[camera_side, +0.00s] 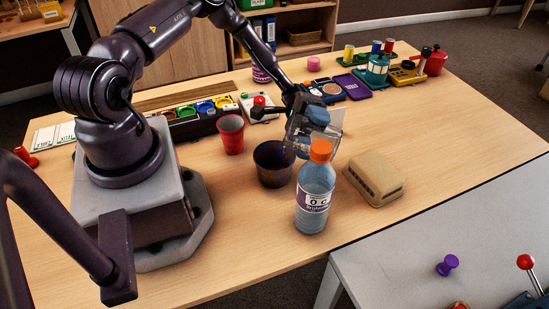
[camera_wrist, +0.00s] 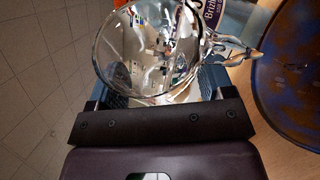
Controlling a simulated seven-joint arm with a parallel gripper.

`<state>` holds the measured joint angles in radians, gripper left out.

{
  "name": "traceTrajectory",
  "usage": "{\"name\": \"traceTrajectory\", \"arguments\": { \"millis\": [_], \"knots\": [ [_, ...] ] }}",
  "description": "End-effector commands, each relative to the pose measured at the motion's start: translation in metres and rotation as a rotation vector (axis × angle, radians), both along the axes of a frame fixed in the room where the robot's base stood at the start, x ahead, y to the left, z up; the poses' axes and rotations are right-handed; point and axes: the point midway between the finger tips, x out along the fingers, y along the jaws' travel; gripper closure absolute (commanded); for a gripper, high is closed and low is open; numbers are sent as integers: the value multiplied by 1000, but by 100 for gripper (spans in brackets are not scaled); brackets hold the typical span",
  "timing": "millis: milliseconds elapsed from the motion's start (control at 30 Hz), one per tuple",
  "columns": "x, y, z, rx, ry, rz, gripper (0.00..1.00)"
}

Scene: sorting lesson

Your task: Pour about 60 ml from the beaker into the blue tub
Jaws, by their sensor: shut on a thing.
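My gripper (camera_side: 314,117) is shut on a clear glass beaker (camera_side: 297,137), holding it above the table beside the dark blue tub (camera_side: 273,170). In the wrist view the beaker (camera_wrist: 150,50) fills the space between my fingers (camera_wrist: 155,95), and its lip points right, toward the tub (camera_wrist: 290,75). The beaker looks tilted. Reflections hide how much liquid is in it. No stream shows between beaker and tub. The tub stands upright on the table; I cannot tell whether liquid is in it.
A clear bottle with an orange cap (camera_side: 315,195) stands close in front of the beaker and tub. A red cup (camera_side: 231,134) stands left of the tub. A beige block (camera_side: 374,178) lies at right. Trays with coloured items (camera_side: 200,113) stand behind.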

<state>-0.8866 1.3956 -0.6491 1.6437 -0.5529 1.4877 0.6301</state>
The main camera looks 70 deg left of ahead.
Motion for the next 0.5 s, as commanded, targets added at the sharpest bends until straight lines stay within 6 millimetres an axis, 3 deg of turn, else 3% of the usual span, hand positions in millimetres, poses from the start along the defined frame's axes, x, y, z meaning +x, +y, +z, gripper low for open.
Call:
{"name": "traceTrajectory", "arguments": {
  "millis": [500],
  "knots": [
    [-5, 4, 3, -33, -39, 0, 55]
  ]
}}
